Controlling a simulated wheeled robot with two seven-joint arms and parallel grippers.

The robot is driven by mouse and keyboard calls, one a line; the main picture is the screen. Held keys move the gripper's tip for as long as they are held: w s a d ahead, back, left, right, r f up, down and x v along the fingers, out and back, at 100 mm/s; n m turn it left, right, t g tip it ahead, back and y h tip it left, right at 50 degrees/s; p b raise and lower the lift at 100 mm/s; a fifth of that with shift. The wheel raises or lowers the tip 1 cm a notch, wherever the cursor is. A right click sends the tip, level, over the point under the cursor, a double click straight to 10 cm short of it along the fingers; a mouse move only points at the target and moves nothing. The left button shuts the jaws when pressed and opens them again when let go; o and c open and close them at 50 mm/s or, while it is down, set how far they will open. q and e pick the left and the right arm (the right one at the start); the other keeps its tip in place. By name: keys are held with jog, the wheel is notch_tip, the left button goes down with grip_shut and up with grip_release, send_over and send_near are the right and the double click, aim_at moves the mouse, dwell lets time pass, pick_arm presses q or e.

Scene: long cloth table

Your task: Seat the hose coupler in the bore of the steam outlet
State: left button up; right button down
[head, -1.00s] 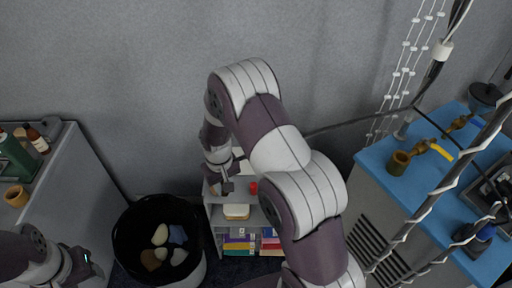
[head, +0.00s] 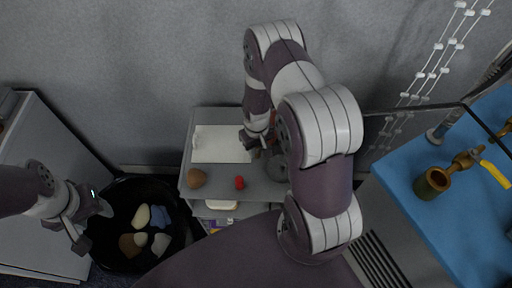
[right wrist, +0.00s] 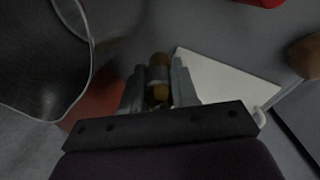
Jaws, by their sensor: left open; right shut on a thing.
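The hose coupler (right wrist: 158,72) shows in the right wrist view as a small brass-brown cylinder with a grey band. My right gripper (right wrist: 158,88) is shut on it, and the fingers hide its sides. In the head view my right gripper (head: 258,138) is above the grey cart, and the coupler is hard to make out. The steam outlet (head: 433,183) is a brass fitting with an open round bore on the blue bench (head: 400,165), well to the right of the gripper. My left gripper (head: 88,225) is open and empty, over the left side of the black bin.
The grey cart (head: 222,183) carries a white sheet (head: 215,150), a brown lump (head: 196,178), a small red object (head: 239,183) and a grey round vessel (head: 277,168). A yellow tag (head: 495,174) lies by the outlet. A dark cable hangs at right.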

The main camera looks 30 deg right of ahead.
jog(key=shift+w+d+f, duration=0.1)
jog(key=shift+w+f, duration=0.15)
jog(key=shift+f, duration=0.5)
jog(key=shift+s+r, duration=0.1)
jog(key=shift+s, duration=0.05)
jog(key=c, duration=0.9)
grip_release()
jog(key=shift+f, duration=0.2)
jog(key=shift+o, duration=0.2)
